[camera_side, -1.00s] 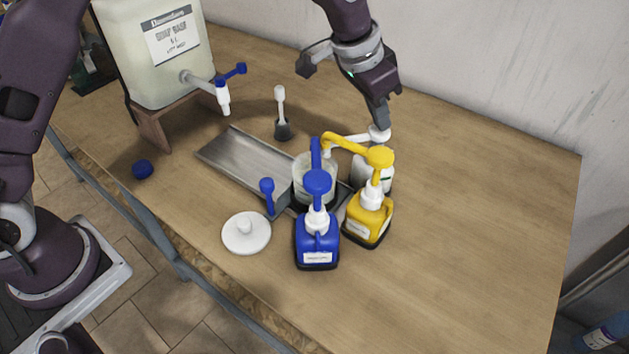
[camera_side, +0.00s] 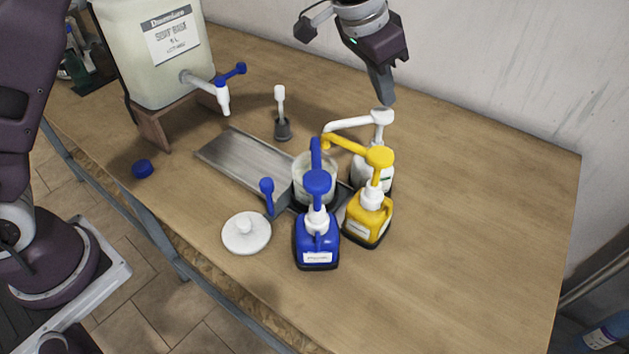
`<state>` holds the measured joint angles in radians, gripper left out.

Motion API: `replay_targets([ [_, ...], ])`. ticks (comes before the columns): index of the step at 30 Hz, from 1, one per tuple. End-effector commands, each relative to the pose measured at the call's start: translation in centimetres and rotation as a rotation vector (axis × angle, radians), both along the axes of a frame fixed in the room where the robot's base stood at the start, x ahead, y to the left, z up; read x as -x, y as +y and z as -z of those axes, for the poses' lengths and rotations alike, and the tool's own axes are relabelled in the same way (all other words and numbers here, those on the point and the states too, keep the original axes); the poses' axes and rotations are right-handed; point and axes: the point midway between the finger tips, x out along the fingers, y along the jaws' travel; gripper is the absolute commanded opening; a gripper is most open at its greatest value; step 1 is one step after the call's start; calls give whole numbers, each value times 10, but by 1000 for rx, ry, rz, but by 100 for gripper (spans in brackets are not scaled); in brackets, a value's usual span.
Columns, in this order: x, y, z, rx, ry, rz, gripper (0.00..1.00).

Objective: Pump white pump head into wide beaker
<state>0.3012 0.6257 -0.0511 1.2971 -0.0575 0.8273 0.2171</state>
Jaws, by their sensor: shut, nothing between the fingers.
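The white pump head (camera_side: 382,117) stands raised on its white bottle (camera_side: 361,172), behind the yellow pump. Its spout points left, toward the wide beaker (camera_side: 327,187). The beaker is clear and stands on the metal tray, partly hidden by the blue and yellow pump spouts. I cannot tell its contents clearly. My gripper (camera_side: 385,99) is shut and empty, with its tips just above the white pump head; a small gap seems to show between them.
A blue pump bottle (camera_side: 317,246) and a yellow one (camera_side: 367,220) stand close in front. A metal tray (camera_side: 235,150), white lid (camera_side: 246,233), upright brush (camera_side: 281,112), blue cap (camera_side: 142,169) and large tapped drum (camera_side: 150,60) lie left. The table's right side is clear.

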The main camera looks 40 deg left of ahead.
Motion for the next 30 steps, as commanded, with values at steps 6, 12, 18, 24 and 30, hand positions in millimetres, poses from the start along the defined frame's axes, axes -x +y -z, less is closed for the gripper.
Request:
replay_targets([
  [6, 0, 0, 9, 0, 1, 0, 0],
  [12, 0, 0, 22, 0, 1, 0, 0],
  [18, 0, 0, 34, -1, 3, 0, 0],
  [24, 0, 0, 46, -1, 3, 0, 0],
  [30, 0, 0, 53, -1, 2, 0, 0],
])
